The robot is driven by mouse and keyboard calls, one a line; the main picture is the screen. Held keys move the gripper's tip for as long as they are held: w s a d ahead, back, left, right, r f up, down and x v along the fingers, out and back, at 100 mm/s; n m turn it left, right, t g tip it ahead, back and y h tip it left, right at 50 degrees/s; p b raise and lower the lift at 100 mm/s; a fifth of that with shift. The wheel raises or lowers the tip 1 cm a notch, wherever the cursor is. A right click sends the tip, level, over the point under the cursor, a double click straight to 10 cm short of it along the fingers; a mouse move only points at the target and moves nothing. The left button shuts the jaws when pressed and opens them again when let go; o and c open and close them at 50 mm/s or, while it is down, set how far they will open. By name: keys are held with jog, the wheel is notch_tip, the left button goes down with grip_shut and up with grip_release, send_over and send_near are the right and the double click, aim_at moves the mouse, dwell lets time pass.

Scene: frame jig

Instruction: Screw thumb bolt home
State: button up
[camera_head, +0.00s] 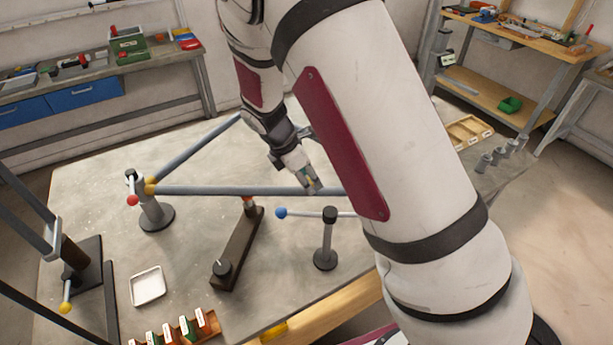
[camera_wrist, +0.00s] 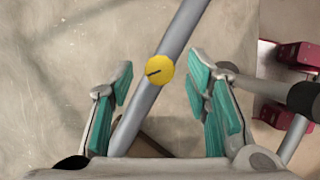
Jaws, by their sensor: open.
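In the wrist view a round yellow bolt head (camera_wrist: 160,70) with a dark slanting mark sits on a grey tube (camera_wrist: 183,32). I take it to be the thumb bolt; how deep it is screwed in cannot be told. My gripper (camera_wrist: 161,76) is open, its two teal-padded fingers standing apart on either side of the bolt head and tube. No contact with the bolt shows. In the head view my gripper (camera_head: 313,184) is low over the front tube (camera_head: 225,190) of the triangular frame, and the bolt under it cannot be made out.
A stand with a red-tipped handle (camera_head: 154,212) holds the frame's left corner. A post with a blue-tipped handle (camera_head: 326,240) stands close to my gripper. A dark clamp bar (camera_head: 238,248), a white tray (camera_head: 147,286) and a slotted rack (camera_head: 180,332) lie nearer the front.

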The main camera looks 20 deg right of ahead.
jog(key=shift+c, duration=0.6)
grip_shut()
jog(key=shift+w, duration=0.1)
